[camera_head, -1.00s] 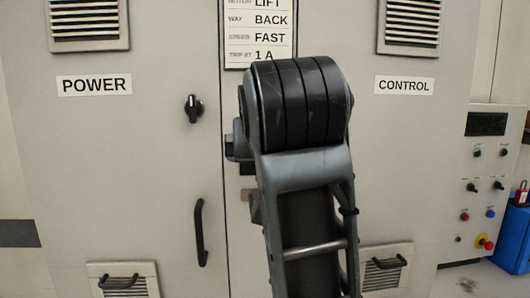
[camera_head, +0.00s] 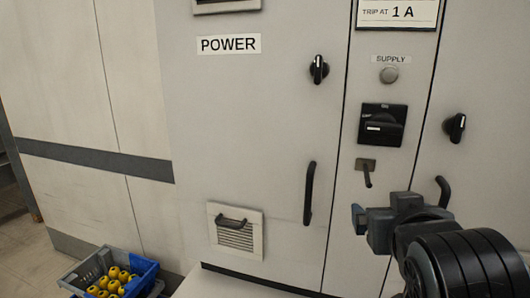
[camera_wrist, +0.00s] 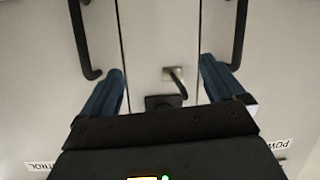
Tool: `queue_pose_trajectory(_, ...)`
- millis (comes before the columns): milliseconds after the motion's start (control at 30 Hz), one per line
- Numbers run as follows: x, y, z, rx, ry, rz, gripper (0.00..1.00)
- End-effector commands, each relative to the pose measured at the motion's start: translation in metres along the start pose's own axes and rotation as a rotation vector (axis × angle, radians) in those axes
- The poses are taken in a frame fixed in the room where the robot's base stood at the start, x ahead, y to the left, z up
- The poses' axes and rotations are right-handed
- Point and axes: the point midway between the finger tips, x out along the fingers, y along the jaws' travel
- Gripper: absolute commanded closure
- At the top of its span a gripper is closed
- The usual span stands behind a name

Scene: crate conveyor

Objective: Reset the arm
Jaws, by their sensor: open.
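My gripper (camera_head: 359,219) shows at the lower right of the head view, in front of the grey cabinet (camera_head: 270,130), with my dark arm behind it. In the wrist view my gripper (camera_wrist: 160,82) has its two blue fingers wide apart with nothing held between them. A small metal lever (camera_head: 367,172) on the cabinet's middle panel is just above my gripper in the head view. In the wrist view this lever (camera_wrist: 176,82) appears between the fingers. I cannot tell how far the fingers are from the cabinet.
A black rotary switch (camera_head: 382,125) and a grey supply button (camera_head: 388,75) sit above the lever. A black door handle (camera_head: 310,193) is to the left. Clear floor (camera_head: 25,245) shows at the far left.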

Motion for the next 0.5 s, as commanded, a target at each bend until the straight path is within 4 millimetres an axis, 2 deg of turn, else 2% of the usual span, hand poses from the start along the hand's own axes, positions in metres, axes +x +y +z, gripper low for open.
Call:
queue_pose_trajectory(33, -0.001, 0.001, 0.022, -0.015, -0.006, -0.01, 0.04)
queue_pose_trajectory(267, -0.017, 0.001, 0.102, -0.061, 0.013, -0.071, 0.04)
queue_pose_trajectory(500, -0.054, 0.006, 0.176, -0.079, 0.029, -0.135, 0.04)
